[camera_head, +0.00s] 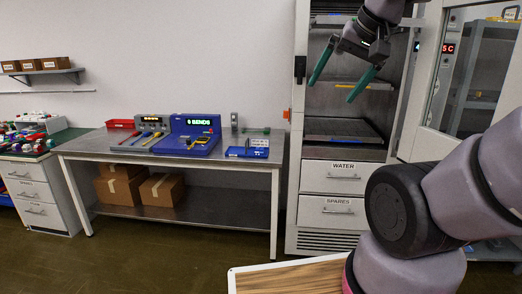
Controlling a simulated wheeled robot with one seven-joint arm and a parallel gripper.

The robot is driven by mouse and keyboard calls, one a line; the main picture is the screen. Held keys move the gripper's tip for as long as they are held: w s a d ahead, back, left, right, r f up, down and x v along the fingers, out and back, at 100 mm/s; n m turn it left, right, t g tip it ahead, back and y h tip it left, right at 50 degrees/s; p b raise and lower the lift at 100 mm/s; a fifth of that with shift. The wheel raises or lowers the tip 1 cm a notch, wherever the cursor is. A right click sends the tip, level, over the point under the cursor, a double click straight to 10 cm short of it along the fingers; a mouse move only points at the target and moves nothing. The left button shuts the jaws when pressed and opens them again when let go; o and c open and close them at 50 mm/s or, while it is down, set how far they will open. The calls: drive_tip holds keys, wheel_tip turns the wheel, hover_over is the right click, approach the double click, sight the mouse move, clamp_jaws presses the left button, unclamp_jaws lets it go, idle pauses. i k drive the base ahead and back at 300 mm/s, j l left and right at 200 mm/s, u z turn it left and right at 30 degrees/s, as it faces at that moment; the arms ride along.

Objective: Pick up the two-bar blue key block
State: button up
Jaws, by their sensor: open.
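I cannot make out the two-bar blue key block; at this size no block with two bars can be told apart. Small blue shapes show on a blue tray (262,154) with a white label, on the right of the metal workbench (225,164). A blue tester (180,146) with a green-lit display reading "BENDS" stands left of the tray. A grey unit (149,124) with coloured pieces in front stands farther left. My gripper (335,90) hangs high in front of the open cabinet, its two green fingers apart and empty, well above and right of the bench.
The tall cabinet (298,190) has its glass door (427,85) swung open at right. A red tray (120,123) sits at the bench's back left. Boxes (163,188) are on the lower shelf. A wooden-topped surface (290,277) is in the foreground. Floor before the bench is clear.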

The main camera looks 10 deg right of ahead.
sight(259, 151)
drive_tip(key=i+l, duration=0.3)
drive_tip(key=l, duration=0.15)
drive_tip(key=i+l+u, duration=0.1)
drive_tip(key=i+l, duration=0.55)
drive_tip(key=l, duration=0.3)
